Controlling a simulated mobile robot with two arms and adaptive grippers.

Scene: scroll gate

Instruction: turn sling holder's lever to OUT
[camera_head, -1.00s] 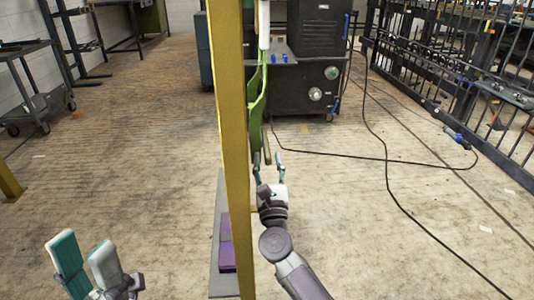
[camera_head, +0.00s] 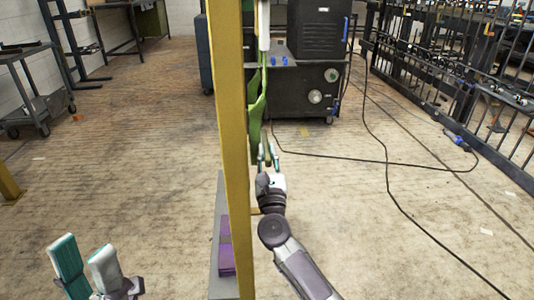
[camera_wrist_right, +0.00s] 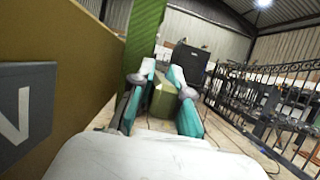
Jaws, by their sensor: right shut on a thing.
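The lever (camera_wrist_right: 163,98), an olive-brown bar, sits between the fingers of my right gripper (camera_wrist_right: 160,85) in the right wrist view. In the head view the right gripper (camera_head: 268,155) is shut on it, just right of the yellow post. A green sling (camera_head: 257,105) hangs behind and above the gripper, partly hidden by the post; it also shows as a green strip in the wrist view (camera_wrist_right: 146,35). A grey plate (camera_wrist_right: 28,105) at the wrist view's left bears a letter N, the rest cut off. My left gripper (camera_head: 82,255) is open and empty at lower left.
The yellow post (camera_head: 232,150) stands close along the right arm's left side. A grey base with purple blocks (camera_head: 227,245) lies beside it. A black machine (camera_head: 305,100) stands behind. Cables (camera_head: 385,160) cross the floor at right, near black railings (camera_head: 430,80).

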